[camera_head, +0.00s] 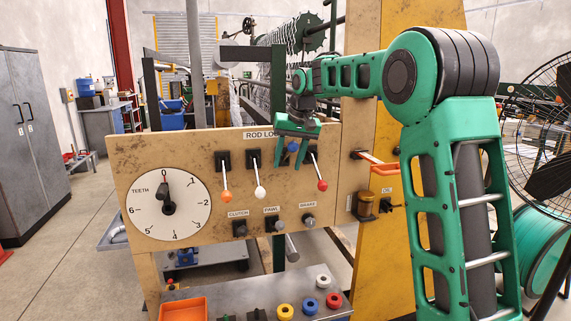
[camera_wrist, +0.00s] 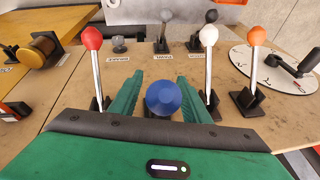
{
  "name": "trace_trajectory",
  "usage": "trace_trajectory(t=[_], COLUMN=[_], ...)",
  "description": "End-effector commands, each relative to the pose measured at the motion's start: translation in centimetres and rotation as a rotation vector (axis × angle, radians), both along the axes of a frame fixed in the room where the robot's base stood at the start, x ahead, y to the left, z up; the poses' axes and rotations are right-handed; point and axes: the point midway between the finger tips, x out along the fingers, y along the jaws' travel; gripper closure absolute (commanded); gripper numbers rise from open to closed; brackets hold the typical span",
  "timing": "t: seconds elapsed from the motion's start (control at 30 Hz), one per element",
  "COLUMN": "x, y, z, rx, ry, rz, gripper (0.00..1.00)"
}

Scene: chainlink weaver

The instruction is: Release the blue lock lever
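The blue lock lever's round knob (camera_head: 292,146) shows under the ROD LOCK label, between the white and red levers. It sits higher than the other knobs. In the wrist view the blue knob (camera_wrist: 163,97) hides its own shaft and most of its base. My gripper (camera_head: 291,158) is open, with its green fingers pointing down at the panel. In the wrist view the two fingers (camera_wrist: 163,85) stand on either side of the blue knob, with small gaps visible and no clear contact.
Orange (camera_head: 226,196), white (camera_head: 260,193) and red (camera_head: 322,185) levers hang down on the same panel; white and red flank my fingers closely. A teeth dial (camera_head: 150,212) is at left. Clutch, pawl and brake knobs (camera_head: 308,220) sit below. An orange handle (camera_head: 380,164) is at right.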

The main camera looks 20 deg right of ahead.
Motion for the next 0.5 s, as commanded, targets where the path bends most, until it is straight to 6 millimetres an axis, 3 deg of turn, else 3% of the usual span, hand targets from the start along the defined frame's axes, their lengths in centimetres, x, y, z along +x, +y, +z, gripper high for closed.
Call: trace_trajectory(t=[0.3,0.5], x=[-0.1,-0.8], y=[0.0,-0.3], z=[0.1,2.4], rx=[0.001,0.000], ry=[0.001,-0.003], rz=[0.001,0.000], gripper=[0.57,0.57])
